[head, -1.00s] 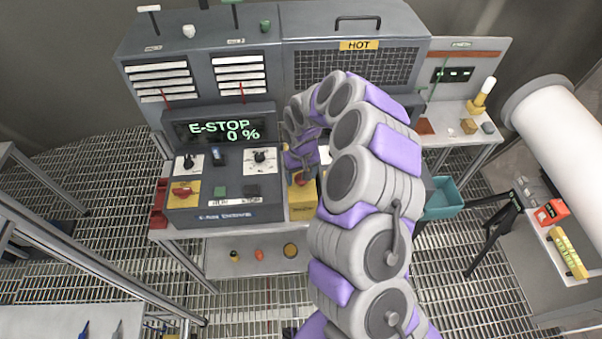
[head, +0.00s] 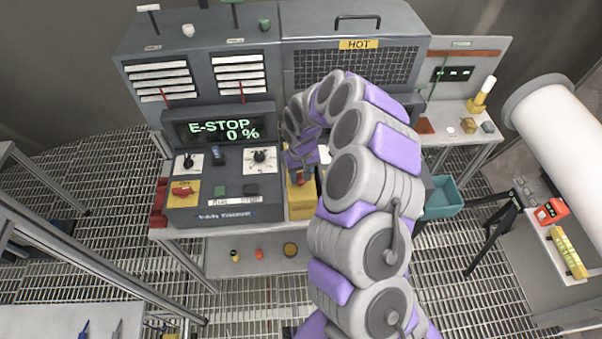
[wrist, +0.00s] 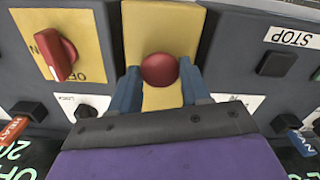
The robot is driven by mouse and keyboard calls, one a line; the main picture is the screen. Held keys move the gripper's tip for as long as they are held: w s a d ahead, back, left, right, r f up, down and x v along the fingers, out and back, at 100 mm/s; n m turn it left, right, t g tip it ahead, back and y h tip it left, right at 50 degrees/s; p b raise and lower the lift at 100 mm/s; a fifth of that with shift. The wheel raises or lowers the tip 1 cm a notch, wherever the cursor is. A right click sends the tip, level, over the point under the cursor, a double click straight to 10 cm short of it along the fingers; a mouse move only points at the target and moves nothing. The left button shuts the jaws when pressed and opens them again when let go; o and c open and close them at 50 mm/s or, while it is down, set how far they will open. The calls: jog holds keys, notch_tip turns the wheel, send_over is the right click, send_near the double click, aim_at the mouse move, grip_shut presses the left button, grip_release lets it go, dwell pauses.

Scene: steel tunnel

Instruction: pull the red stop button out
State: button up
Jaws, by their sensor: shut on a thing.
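The red stop button (wrist: 160,69) is a round red knob on a yellow plate (wrist: 163,30), in the upper middle of the wrist view. My gripper (wrist: 160,76) has its two blue fingers on either side of the button, shut on it. In the head view the yellow button box (head: 301,205) stands at the right of the control panel. My gripper (head: 298,178) is just above it there, and the arm partly hides the box. The panel display (head: 222,128) reads E-STOP 0 %.
A red rotary switch (wrist: 60,55) on a yellow plate is left of the button. A black button under a STOP label (wrist: 295,37) is to the right. A mesh guard marked HOT (head: 356,68) stands behind the arm. A teal bin (head: 443,198) hangs to the right.

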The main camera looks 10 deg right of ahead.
aim_at(300, 177)
jog(key=shift+r, duration=0.1)
grip_shut()
jog(key=shift+w+r+b, duration=0.1)
jog(key=shift+r+b, duration=0.25)
jog(key=shift+r, duration=0.35)
jog(key=o, duration=0.9)
grip_release()
jog(key=o, duration=0.3)
jog(key=shift+s+r, duration=0.1)
jog(key=shift+s, duration=0.1)
jog(key=shift+o, duration=0.6)
jog(key=shift+w, duration=0.1)
notch_tip(300, 177, up, 17)
jog(key=b, duration=0.1)
jog(key=shift+b, duration=0.3)
jog(key=shift+w+a, duration=0.1)
